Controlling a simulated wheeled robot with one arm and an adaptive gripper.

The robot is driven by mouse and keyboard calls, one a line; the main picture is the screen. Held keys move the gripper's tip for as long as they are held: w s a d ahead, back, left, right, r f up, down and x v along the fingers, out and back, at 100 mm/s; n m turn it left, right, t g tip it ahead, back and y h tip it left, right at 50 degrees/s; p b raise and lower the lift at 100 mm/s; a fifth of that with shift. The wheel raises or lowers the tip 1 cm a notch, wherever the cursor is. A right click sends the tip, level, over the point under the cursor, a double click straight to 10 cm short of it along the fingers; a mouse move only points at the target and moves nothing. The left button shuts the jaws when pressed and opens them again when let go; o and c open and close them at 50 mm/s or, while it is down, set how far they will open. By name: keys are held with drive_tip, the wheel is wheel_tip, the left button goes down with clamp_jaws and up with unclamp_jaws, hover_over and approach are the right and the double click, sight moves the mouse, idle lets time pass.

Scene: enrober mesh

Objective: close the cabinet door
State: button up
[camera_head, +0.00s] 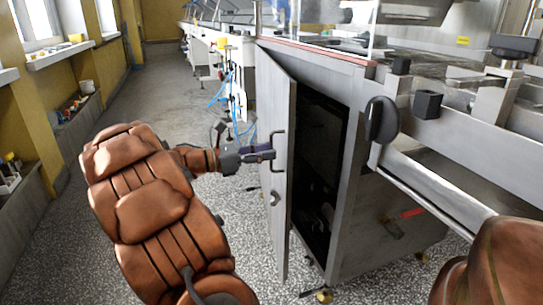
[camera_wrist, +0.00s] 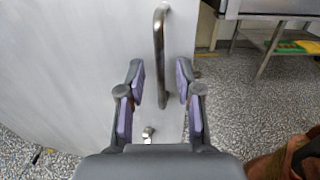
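The grey metal cabinet door (camera_head: 277,190) stands ajar, with the dark cabinet interior (camera_head: 318,150) showing to its right. Its bar handle (camera_head: 279,150) is on the door's outer face, with a small latch (camera_head: 274,198) below it. My gripper (camera_head: 262,152) is at the outer face, close to the handle. In the wrist view my gripper (camera_wrist: 160,95) is open, and the handle (camera_wrist: 160,50) stands between its purple-padded fingers in the picture. I cannot tell whether either finger touches it. The door panel (camera_wrist: 70,70) fills the left and middle of that view.
The steel machine (camera_head: 400,220) stands to the right of the door, with a black knob (camera_head: 381,120) sticking out. A workbench line with blue hoses (camera_head: 228,90) runs behind. The speckled floor (camera_head: 130,100) at the left is clear.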

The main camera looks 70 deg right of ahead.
drive_tip(key=shift+x, duration=1.15)
clamp_jaws()
